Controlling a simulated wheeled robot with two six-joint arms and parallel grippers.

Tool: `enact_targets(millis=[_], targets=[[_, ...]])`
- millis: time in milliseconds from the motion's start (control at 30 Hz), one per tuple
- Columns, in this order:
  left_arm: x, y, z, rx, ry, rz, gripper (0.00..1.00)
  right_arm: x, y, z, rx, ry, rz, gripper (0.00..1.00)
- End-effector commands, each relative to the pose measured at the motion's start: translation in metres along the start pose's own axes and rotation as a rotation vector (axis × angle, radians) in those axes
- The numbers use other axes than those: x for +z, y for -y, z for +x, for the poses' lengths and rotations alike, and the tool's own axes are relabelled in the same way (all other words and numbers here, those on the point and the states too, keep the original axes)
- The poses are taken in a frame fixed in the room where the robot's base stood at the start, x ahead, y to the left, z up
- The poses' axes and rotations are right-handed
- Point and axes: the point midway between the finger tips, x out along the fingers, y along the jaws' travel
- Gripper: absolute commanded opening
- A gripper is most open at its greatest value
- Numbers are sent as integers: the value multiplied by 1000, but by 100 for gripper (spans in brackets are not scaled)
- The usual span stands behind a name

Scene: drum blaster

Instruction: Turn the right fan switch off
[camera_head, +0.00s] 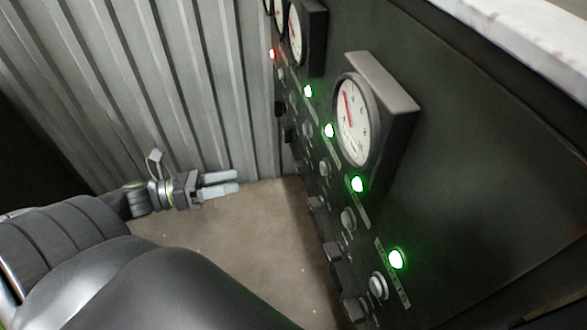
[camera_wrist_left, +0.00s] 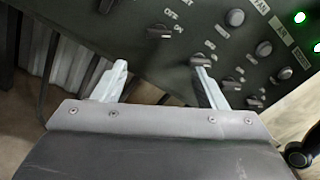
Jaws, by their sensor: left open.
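The dark control panel (camera_head: 470,190) carries a row of black rotary switches, such as one low on the panel (camera_head: 353,308). I cannot tell which is the right fan switch; the labels are too small or tilted. My left gripper (camera_head: 236,181) is open and empty, pointing right towards the panel with a gap to it. In the left wrist view, the left gripper (camera_wrist_left: 160,67) has its fingers apart below a switch (camera_wrist_left: 160,32) with OFF and ON markings. Another switch (camera_wrist_left: 200,59) shows at the right fingertip; contact cannot be told. My right gripper is not in view.
Several green lamps (camera_head: 397,259) are lit, and a red lamp (camera_head: 272,54) glows at the far end. Gauges (camera_head: 355,120) jut out above the lamps. A corrugated metal wall (camera_head: 150,90) stands behind the gripper. Bare floor (camera_head: 250,240) shows below.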

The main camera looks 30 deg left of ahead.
Motion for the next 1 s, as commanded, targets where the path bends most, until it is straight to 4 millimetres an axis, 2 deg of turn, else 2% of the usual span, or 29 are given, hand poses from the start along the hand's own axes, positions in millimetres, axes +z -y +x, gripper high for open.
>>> enact_targets(millis=[200, 567, 1000], targets=[[0, -1, 43, -3, 9, 3, 65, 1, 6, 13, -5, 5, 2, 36], [1, 0, 88, 0, 7, -2, 65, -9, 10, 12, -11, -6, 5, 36], [3, 0, 138, 2, 8, -3, 65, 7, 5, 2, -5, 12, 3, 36]])
